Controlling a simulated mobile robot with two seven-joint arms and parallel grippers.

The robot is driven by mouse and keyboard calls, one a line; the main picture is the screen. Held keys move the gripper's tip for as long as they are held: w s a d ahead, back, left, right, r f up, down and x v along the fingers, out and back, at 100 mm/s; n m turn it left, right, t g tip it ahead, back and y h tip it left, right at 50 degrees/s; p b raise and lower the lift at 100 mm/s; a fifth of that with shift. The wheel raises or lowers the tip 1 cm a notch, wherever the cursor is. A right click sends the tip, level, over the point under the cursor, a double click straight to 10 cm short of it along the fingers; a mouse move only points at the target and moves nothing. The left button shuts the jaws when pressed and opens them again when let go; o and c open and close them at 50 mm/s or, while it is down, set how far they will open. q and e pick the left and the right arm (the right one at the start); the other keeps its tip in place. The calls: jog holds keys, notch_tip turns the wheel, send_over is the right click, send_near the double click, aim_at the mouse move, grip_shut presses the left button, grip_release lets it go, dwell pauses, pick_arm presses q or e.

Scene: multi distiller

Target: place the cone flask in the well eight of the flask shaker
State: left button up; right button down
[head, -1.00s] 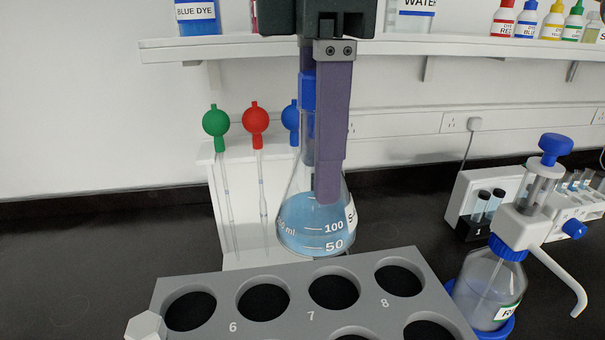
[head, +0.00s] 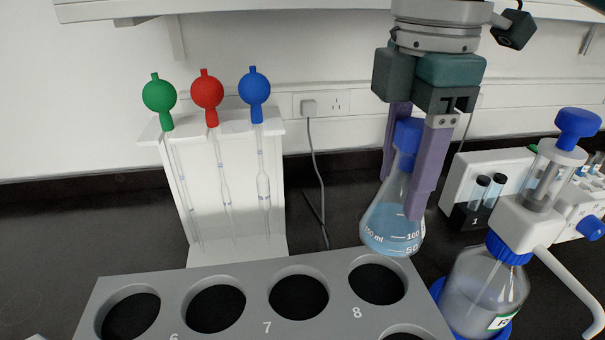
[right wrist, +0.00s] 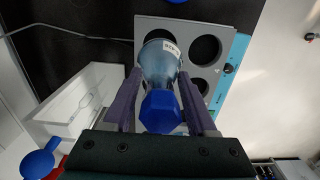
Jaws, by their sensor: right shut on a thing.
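My right gripper (head: 406,165) is shut on the cone flask (head: 391,222), a clear flask with blue liquid and a blue stopper. It holds the flask slightly tilted, in the air just behind and above well eight (head: 377,284) of the grey flask shaker (head: 235,277). Well eight looks empty in the head view. In the right wrist view the flask (right wrist: 159,66) sits between the purple fingers and covers part of the shaker (right wrist: 188,28). My left gripper is not in view.
A white rack with green, red and blue pipette bulbs (head: 207,90) stands behind the shaker at left. A dispenser bottle (head: 483,290) stands close to the right of the shaker. A tube rack (head: 480,200) is behind it. A shelf (head: 200,8) runs above.

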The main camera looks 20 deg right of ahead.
notch_tip(320, 180, down, 10)
jog(key=shift+r, duration=0.1)
dwell(0.4)
jog(key=shift+c, duration=1)
grip_release()
